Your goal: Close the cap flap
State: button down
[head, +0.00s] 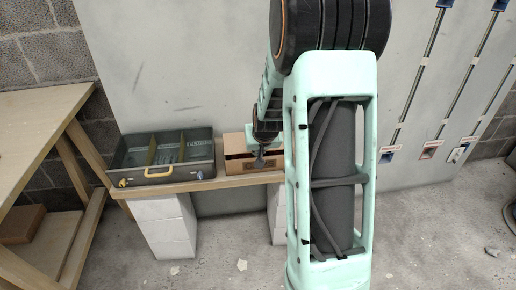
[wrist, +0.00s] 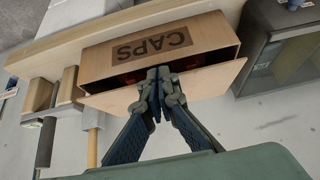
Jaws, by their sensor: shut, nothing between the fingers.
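Something red shows inside the gap. My gripper (wrist: 158,73) is shut and empty, with its fingertips at the gap, overlapping the middle of the flap. I cannot tell whether they touch it. In the head view my gripper (head: 259,162) is at the box, and my arm hides the box's right side.
A grey-green open case (head: 122,160) with dividers stands on the bench (head: 190,186) left of the box. A wooden table (head: 40,110) is at the far left. Rails with blue and white fittings (head: 430,148) are on the wall at right. Floor at right is mostly clear.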

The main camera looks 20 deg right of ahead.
jog(key=shift+s+f+b, duration=0.1)
jog(key=shift+f+b, duration=0.2)
jog(key=shift+f, duration=0.4)
jog(key=shift+s+a, duration=0.1)
jog(key=shift+s+a+r, duration=0.15)
jog(key=shift+s+a, duration=0.05)
jog(key=shift+s, duration=0.5)
jog(key=shift+s, duration=0.1)
